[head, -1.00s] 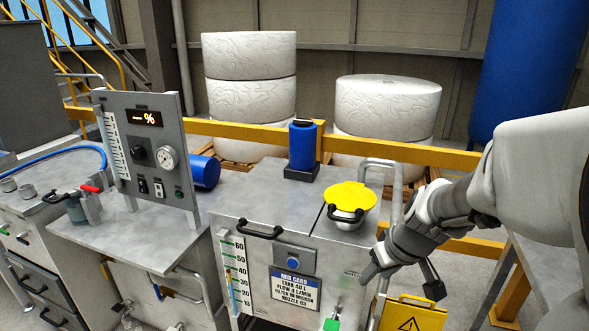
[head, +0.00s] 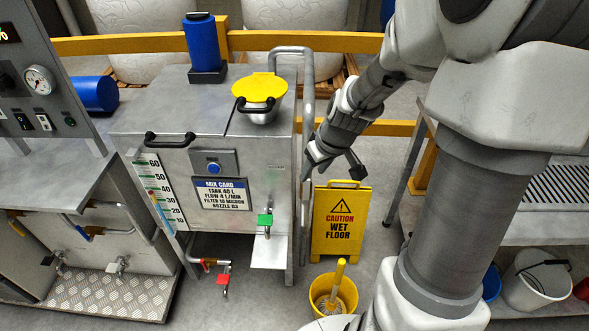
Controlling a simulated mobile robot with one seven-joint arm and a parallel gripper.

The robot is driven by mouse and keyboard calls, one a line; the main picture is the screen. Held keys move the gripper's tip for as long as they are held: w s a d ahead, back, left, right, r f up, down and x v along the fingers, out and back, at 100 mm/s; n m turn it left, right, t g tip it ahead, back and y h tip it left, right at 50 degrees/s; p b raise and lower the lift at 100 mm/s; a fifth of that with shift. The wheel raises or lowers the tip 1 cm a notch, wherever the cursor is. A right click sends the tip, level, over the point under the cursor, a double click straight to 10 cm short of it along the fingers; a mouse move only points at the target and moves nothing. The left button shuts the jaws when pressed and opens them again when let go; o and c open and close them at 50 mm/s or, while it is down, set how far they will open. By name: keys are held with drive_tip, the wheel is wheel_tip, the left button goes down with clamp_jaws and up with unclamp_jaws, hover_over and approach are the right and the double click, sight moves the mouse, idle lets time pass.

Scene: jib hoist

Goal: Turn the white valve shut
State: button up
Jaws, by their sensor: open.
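A small tap with a pale, whitish handle (head: 112,267) sits low under the left bench; it is too small to tell how its handle is turned. A green-handled tap (head: 265,220) is on the front of the steel tank (head: 225,235), and a red-handled valve (head: 223,279) is on the pipe below it. My gripper (head: 333,172) is open and empty, in the air right of the tank and in front of the yellow sign, apart from all these valves.
A wet floor sign (head: 341,222) and a yellow bucket (head: 333,292) with a brush stand on the floor right of the tank. A bent rail (head: 308,110) runs beside the tank. A tread plate step (head: 95,300) lies under the left bench.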

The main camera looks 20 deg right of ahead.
sight(308, 181)
drive_tip(key=b+x, duration=0.2)
drive_tip(key=x, duration=0.6)
drive_tip(key=shift+f, duration=0.1)
clamp_jaws()
idle(1.2)
